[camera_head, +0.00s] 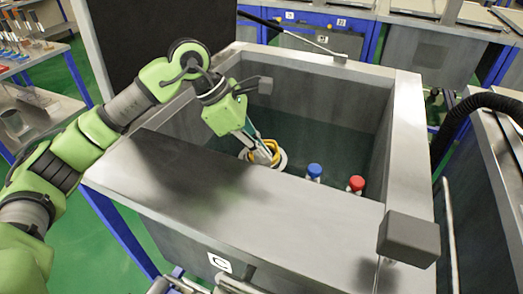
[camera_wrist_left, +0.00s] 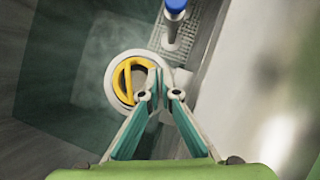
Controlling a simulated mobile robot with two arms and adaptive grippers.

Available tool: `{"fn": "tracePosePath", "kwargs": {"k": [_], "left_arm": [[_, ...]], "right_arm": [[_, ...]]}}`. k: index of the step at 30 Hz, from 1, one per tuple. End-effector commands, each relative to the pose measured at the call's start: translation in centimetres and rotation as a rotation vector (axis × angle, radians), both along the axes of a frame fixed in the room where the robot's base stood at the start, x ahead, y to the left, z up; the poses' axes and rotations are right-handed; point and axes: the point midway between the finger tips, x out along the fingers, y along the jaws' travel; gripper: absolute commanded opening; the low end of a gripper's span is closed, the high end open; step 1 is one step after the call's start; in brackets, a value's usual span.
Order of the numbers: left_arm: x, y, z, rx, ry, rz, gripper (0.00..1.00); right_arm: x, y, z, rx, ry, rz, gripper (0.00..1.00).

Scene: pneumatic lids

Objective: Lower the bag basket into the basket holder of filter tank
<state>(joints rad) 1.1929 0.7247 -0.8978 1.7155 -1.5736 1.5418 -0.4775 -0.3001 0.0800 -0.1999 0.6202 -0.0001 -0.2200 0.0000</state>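The bag basket, a round white-rimmed piece with a yellow handle (camera_head: 268,150), is inside the large grey tank (camera_head: 290,215). It also shows in the left wrist view (camera_wrist_left: 127,82), left of the fingertips. My left gripper (camera_head: 262,152) reaches down into the tank, with its fingertips at the right side of the yellow handle in the wrist view (camera_wrist_left: 161,80). The fingertips are close together and overlap the rim in the picture. Whether they grip the handle or only stand beside it I cannot tell. No separate basket holder can be made out. My right gripper is out of view.
A blue-capped bottle (camera_head: 314,172) and a red-capped bottle (camera_head: 356,184) stand inside the tank, right of the basket. The tank's walls enclose the left gripper. A dark open lid (camera_head: 150,45) rises at the back left. A dark hose (camera_head: 470,115) is at the right.

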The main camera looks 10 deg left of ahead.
Motion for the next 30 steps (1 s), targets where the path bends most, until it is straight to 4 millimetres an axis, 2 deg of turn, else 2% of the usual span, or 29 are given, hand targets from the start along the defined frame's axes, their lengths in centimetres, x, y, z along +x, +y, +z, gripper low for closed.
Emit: {"fn": "tracePosePath", "kwargs": {"k": [12,14,15,25,30], "left_arm": [[0.04,-0.03,-0.82,-0.002,-0.003,0.000,0.00],[0.05,-0.02,-0.73,-0.002,-0.003,0.000,0.13],[0.04,-0.02,-0.72,-0.002,-0.003,0.000,0.23],[-0.03,0.03,-0.92,0.002,0.002,0.000,0.24],[-0.01,0.02,-0.23,0.001,0.002,0.000,0.24]], "right_arm": [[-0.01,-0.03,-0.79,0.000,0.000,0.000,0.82],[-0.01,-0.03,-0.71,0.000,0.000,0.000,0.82],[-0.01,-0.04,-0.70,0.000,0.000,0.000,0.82],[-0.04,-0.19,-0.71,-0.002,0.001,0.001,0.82],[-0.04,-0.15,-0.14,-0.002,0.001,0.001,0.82]]}}
